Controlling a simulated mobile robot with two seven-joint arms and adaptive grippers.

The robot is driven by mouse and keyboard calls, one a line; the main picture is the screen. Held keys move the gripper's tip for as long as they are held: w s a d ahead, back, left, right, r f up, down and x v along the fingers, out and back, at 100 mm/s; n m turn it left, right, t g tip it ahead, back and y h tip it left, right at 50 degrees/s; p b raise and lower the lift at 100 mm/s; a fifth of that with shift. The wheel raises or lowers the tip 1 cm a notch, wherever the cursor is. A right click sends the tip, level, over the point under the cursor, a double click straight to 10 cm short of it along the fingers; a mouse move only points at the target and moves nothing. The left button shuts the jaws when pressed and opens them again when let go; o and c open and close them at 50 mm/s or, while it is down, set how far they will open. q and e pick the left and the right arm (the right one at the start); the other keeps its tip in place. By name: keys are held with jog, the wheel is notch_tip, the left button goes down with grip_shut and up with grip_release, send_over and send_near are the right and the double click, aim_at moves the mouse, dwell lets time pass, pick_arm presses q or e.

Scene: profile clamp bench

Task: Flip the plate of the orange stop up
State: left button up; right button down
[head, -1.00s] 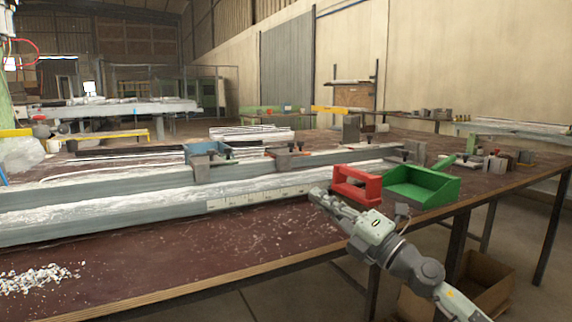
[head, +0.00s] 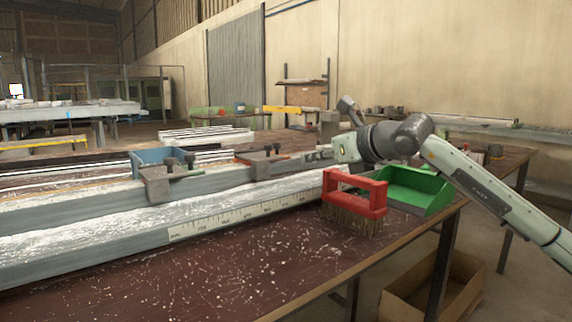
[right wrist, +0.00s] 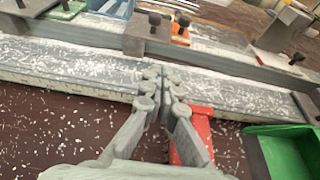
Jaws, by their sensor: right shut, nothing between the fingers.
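The orange stop (head: 250,155) sits on the long grey profile rail (head: 110,205), largely hidden among grey clamp parts. In the right wrist view it is a small orange block (right wrist: 181,38) beyond the fingers, beside a grey block with a dark knob. No plate stands up clearly from it; its exact position is too small to tell. My right gripper (head: 314,156) is over the rail to the right of the stop, its fingers small in the head view. In the right wrist view its fingers (right wrist: 160,72) are together and empty, apart from the orange stop. My left gripper is out of view.
A red-handled brush (head: 355,190) and a green dustpan (head: 415,188) lie at the table's right, below my right arm. Shavings cover the front table top.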

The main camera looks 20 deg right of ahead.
aim_at(259, 158)
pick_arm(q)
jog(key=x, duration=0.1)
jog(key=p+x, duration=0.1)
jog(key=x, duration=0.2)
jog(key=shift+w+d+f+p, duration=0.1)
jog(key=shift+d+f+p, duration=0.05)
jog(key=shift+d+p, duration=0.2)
pick_arm(e)
jog(key=x, duration=1)
jog(key=shift+f, duration=0.1)
